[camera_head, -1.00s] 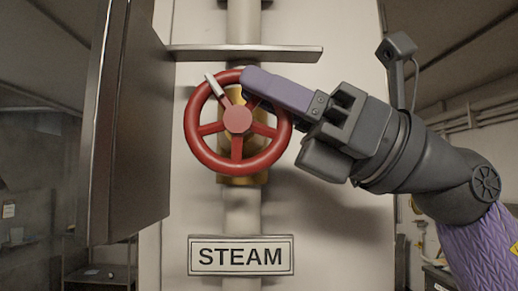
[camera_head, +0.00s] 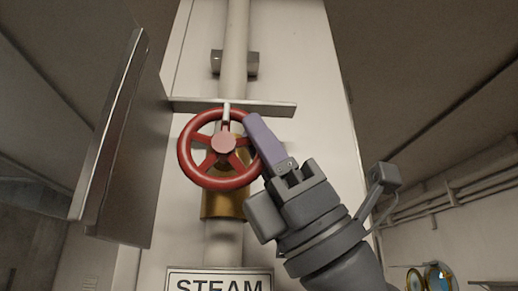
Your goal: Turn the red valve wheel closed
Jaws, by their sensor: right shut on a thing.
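The red valve wheel (camera_head: 186,164) is mounted on a brass valve body (camera_head: 222,205) on a pale vertical pipe (camera_head: 236,35). Its pale marked spoke (camera_head: 227,117) points almost straight up. My right gripper (camera_head: 253,124) reaches in from the lower right. Its purple finger lies against the wheel's rim at the upper right, and it is shut on the rim. The exact contact is hidden behind the finger. My left gripper is not in view.
A flat metal bracket (camera_head: 270,109) crosses just above the wheel. A metal panel (camera_head: 118,140) stands out at the left. The STEAM sign (camera_head: 220,285) is below, cut off by the bottom edge. The wall right of the wheel is bare.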

